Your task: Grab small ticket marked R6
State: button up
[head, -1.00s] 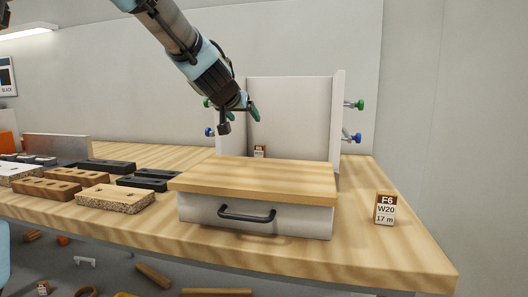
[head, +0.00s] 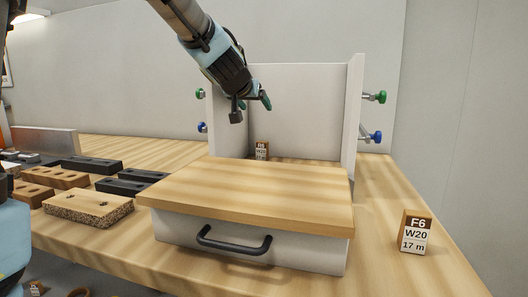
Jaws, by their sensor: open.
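A small ticket marked R6 (head: 262,151), with a brown top and a white lower part, stands upright inside the white open-fronted box, behind the wooden-topped drawer block. Its lower edge is close behind the wooden top, and its small print is hard to read. My gripper (head: 252,108) is open and empty, above and slightly left of the ticket, in front of the box's back panel. A larger-looking ticket marked F6, W20, 17 m (head: 416,232) stands on the bench at the right.
The drawer block (head: 250,195) with a black handle (head: 234,240) stands in front of the ticket. White side panels (head: 354,115) with green and blue knobs (head: 375,97) flank it. Drilled blocks (head: 88,207) lie at left. Bench between drawer and F6 ticket is clear.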

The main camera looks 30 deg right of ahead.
jog(key=b, duration=1)
send_near(261, 143)
jog(key=shift+f+x, duration=0.25)
jog(key=shift+x, duration=1.6)
jog(key=x, duration=0.7)
jog(key=shift+d+r, duration=0.15)
jog(key=shift+d, duration=0.05)
grip_shut()
